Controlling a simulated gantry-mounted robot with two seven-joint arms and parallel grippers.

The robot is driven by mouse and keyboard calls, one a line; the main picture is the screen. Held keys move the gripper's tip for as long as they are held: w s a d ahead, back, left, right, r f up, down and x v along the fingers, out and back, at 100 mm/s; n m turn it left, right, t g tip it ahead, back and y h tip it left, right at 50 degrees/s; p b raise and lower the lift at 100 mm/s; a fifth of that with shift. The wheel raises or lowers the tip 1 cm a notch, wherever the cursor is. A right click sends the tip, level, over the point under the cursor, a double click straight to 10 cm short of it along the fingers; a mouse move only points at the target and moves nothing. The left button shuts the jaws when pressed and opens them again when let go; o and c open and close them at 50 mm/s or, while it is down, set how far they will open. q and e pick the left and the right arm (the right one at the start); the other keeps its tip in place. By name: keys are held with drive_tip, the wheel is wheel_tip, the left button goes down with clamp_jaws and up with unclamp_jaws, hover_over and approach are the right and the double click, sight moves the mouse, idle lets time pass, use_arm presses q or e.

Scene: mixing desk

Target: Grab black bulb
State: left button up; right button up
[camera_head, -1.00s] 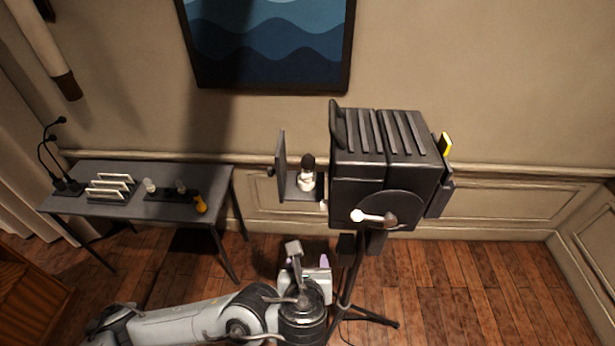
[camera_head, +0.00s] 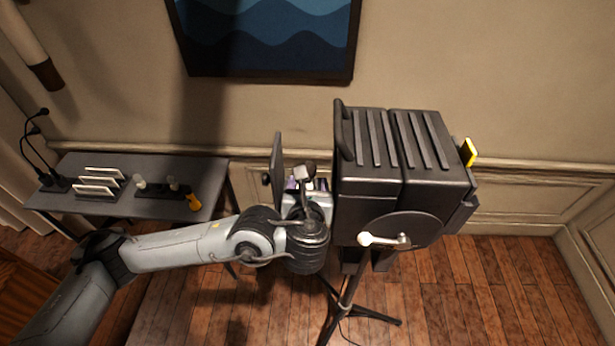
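A bulb with a dark top (camera_head: 310,166) stands in the open side compartment of the black lamp housing (camera_head: 385,190). My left gripper (camera_head: 307,184) is in front of that compartment, between its open door (camera_head: 277,170) and the housing body. Its purplish fingertips show apart, close to the bulb, and the gripper hides the bulb's white base. I cannot tell whether the fingers touch the bulb. My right gripper is out of view.
The housing stands on a tripod (camera_head: 347,300) and has a crank (camera_head: 385,240) on its front. At the left, a dark table (camera_head: 215,172) holds white-edged plates (camera_head: 97,184), a black strip with bulbs (camera_head: 158,190) and an orange-handled item (camera_head: 194,202).

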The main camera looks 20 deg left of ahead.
use_arm(q)
drive_tip(key=shift+x, duration=2.7)
drive_tip(key=shift+s+a, duration=0.1)
drive_tip(key=c, duration=1)
drive_tip(key=shift+c, duration=0.2)
